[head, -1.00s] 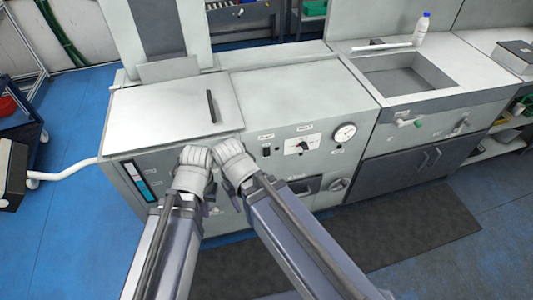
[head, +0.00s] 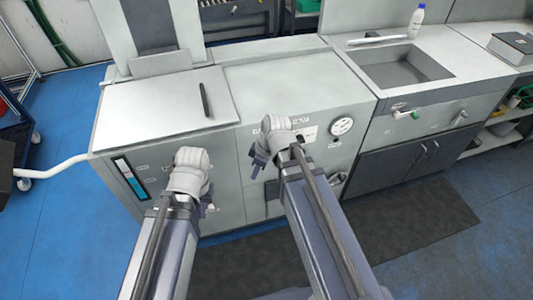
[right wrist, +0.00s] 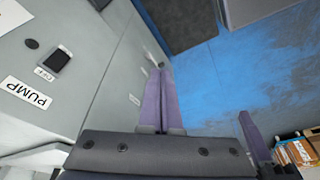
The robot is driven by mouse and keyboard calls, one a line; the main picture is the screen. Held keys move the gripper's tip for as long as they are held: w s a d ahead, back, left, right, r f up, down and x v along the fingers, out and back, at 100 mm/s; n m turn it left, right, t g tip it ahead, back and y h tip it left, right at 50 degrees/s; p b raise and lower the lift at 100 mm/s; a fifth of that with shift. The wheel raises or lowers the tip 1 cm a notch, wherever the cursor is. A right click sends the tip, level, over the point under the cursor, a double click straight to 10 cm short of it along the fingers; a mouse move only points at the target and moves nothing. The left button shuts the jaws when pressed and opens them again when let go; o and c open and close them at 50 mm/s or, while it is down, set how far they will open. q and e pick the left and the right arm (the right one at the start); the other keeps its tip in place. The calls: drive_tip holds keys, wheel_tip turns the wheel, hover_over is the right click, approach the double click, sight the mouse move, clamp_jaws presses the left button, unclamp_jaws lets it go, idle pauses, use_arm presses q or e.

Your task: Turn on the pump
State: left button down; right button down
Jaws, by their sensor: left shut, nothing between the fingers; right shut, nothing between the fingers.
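The pump switch (right wrist: 60,60) is a small dark rocker on the grey machine front (right wrist: 95,75). In the head view my right wrist hides the switch. My right gripper (head: 257,158) is shut and empty in front of the control panel; in the right wrist view its purple fingers (right wrist: 158,68) point along the front, to the right of the switch and apart from it. My left gripper (head: 208,197) is shut and empty, lower and further left before the machine.
A round gauge (head: 341,127) sits on the panel right of my right gripper. The flat machine top carries a black handle (head: 204,100). A sink counter (head: 405,75) with a white bottle (head: 416,20) adjoins at right. A dark mat (head: 420,230) covers the floor in front.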

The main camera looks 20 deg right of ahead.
drive_tip(key=w+d+n+t+y+b, duration=0.1)
drive_tip(key=w+d+n+t+b, duration=0.1)
drive_tip(key=w+d+n, duration=0.4)
drive_tip(key=shift+w+d+t+y, duration=0.4)
drive_tip(key=shift+d+t, duration=0.5)
drive_tip(key=shift+d, duration=1.9)
drive_tip(key=shift+b, duration=0.35)
drive_tip(key=w+a+f+b, duration=0.3)
drive_tip(key=w+f+b, duration=0.5)
drive_tip(key=shift+w+a+f+b, duration=0.2)
drive_tip(key=shift+a+f+b, duration=0.1)
drive_tip(key=shift+a+f, duration=0.05)
